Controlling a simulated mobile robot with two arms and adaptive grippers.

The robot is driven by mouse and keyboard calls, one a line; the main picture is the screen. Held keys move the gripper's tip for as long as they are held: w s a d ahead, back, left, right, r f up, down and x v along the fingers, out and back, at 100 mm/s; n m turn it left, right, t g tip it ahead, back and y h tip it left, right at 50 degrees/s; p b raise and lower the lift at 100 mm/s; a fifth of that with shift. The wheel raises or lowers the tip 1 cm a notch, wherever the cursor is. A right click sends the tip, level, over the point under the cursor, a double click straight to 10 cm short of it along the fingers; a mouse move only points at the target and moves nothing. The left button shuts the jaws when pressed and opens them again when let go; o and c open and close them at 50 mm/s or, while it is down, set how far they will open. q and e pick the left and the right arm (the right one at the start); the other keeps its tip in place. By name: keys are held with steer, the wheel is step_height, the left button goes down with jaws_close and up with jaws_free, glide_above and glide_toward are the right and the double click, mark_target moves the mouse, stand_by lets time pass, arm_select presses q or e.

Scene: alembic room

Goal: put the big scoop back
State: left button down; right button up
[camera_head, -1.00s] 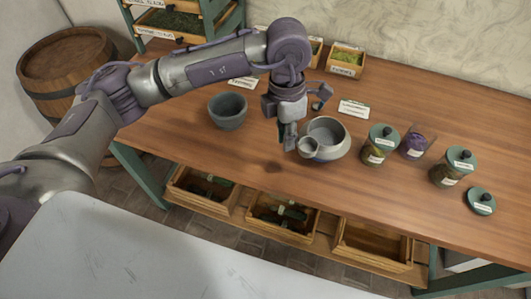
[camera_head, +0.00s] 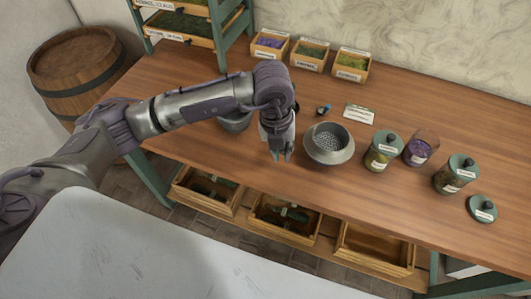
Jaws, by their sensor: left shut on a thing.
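My left gripper (camera_head: 281,155) points down over the front half of the wooden table, just left of the grey bowl. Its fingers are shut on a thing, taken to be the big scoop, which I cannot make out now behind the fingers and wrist. The grey bowl (camera_head: 347,155) stands upright, with a perforated grey surface (camera_head: 332,138) showing inside. My gripper appears apart from the bowl. My right gripper is not in view.
A dark mortar-like bowl (camera_head: 235,124) is partly behind my left arm. Lidded jars (camera_head: 383,155) and a loose lid (camera_head: 482,208) stand right. Small labelled boxes (camera_head: 352,67) line the back. Open drawers (camera_head: 372,262) sit below the table edge. A small dark object (camera_head: 323,109) lies behind the bowl.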

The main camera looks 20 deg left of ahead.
arm_select(q)
steer(key=a+f+p, duration=0.1)
steer(key=f, duration=0.1)
steer(key=a+f, duration=0.2)
steer(key=w+a+f+p, duration=0.1)
steer(key=f, duration=0.1)
steer(key=shift+a+p, duration=0.25)
steer(key=shift+p, duration=0.05)
steer(key=shift+f, duration=0.4)
steer(key=shift+f, duration=0.2)
steer(key=c, duration=1.1)
jaws_free()
steer(key=shift+c, duration=0.2)
steer(key=shift+r, duration=0.15)
